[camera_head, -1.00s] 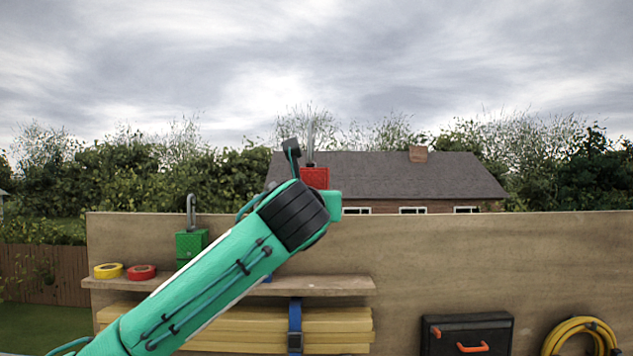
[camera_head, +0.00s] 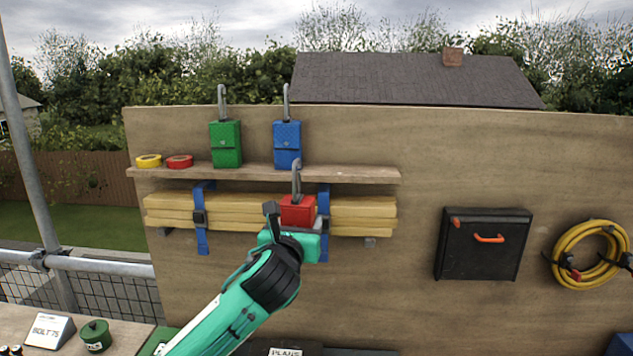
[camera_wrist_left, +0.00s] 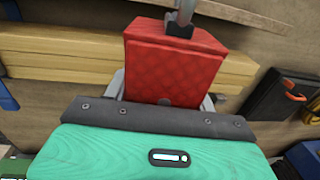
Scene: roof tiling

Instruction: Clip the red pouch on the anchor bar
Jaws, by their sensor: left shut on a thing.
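The red pouch (camera_head: 297,210) has a grey hook clip on top. It is upright in my left gripper (camera_head: 301,226), in front of the strapped timber below the shelf. In the left wrist view the red pouch (camera_wrist_left: 175,65) stands between the grey fingers (camera_wrist_left: 163,100), which are shut on it, and its hook leaves the top of the picture. The anchor bar cannot be made out for certain in these views. My right gripper is not in view.
A shelf (camera_head: 350,174) on the plywood board carries a green pouch (camera_head: 226,143), a blue pouch (camera_head: 287,144) and two tape rolls. A black case (camera_head: 484,245) and a coiled yellow hose (camera_head: 588,254) hang at right. Scaffold tubes (camera_head: 98,266) stand at left.

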